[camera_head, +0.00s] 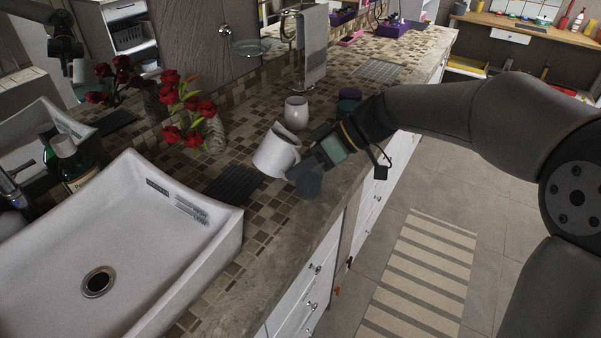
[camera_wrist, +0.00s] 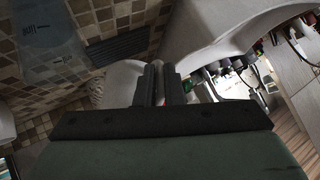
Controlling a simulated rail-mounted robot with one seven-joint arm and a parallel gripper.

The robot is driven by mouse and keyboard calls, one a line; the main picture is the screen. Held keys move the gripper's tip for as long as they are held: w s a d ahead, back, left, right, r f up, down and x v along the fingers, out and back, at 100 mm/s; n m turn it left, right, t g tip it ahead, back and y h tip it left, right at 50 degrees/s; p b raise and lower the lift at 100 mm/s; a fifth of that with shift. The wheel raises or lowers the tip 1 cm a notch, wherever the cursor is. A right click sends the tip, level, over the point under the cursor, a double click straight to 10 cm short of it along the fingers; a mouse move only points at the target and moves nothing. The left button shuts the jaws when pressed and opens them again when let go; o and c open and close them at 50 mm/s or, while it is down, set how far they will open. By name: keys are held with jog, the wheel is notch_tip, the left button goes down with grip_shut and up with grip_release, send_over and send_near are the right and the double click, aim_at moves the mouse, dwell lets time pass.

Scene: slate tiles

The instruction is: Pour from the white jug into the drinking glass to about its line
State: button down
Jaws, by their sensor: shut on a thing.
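The white jug (camera_head: 272,154) is in my gripper (camera_head: 302,163), tilted and above the tiled counter. In the wrist view, the two dark fingers (camera_wrist: 161,82) are closed together in front of the pale jug (camera_wrist: 122,80), hiding part of it. The bluish see-through drinking glass (camera_head: 309,186) stands near the counter's front edge, just below my gripper, partly hidden by it. I cannot tell how much liquid is in the jug or glass.
A white cup (camera_head: 296,113) stands behind the jug. A dark ribbed mat (camera_head: 233,184) lies between the jug and the white sink (camera_head: 226,224). Red flowers in a ribbed vase (camera_head: 215,134) stand by the wall. A dark round container (camera_head: 349,97) is farther along the counter.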

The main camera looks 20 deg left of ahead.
notch_tip(320, 180, up, 3)
jog(key=t+h+p, duration=0.1)
jog(key=t+h, duration=0.1)
jog(key=n+t+h+p, duration=0.1)
jog(key=t+h, duration=0.1)
jog(key=shift+w+r+t+h, duration=0.1)
jog(key=shift+r+t+h, duration=0.1)
jog(key=shift+t+h, duration=0.15)
jog(key=shift+p, duration=0.35)
